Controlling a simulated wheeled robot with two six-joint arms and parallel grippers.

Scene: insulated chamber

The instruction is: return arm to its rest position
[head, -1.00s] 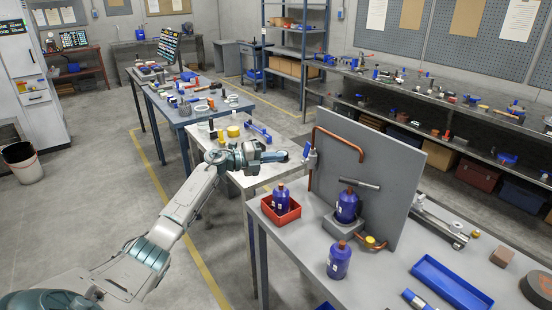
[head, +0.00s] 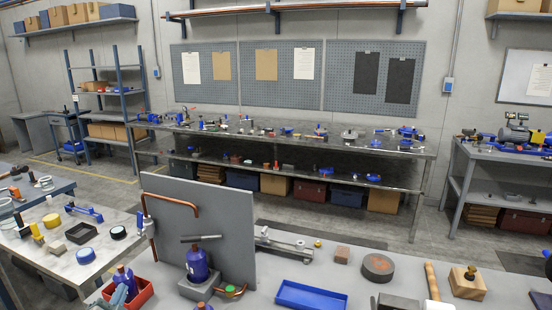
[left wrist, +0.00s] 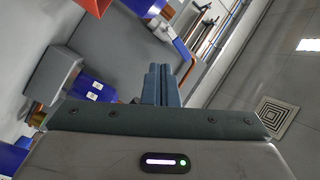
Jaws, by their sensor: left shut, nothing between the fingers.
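My left gripper (head: 119,296) shows only in part at the bottom left of the head view, in front of the red tray (head: 145,291) as seen from the head. In the left wrist view its two fingers (left wrist: 162,85) are together with nothing between them. The left wrist view is tilted, with a blue bottle (left wrist: 95,90) and a grey block (left wrist: 52,75) to the left of the fingers. Most of my left arm is outside the head view. My right gripper is not in view.
A blue bottle (head: 124,276) stands in the red tray, and another (head: 197,264) stands on a grey block before the upright grey panel (head: 215,225). A copper pipe (head: 172,200) is on the panel. A blue tray (head: 310,296) lies to the right.

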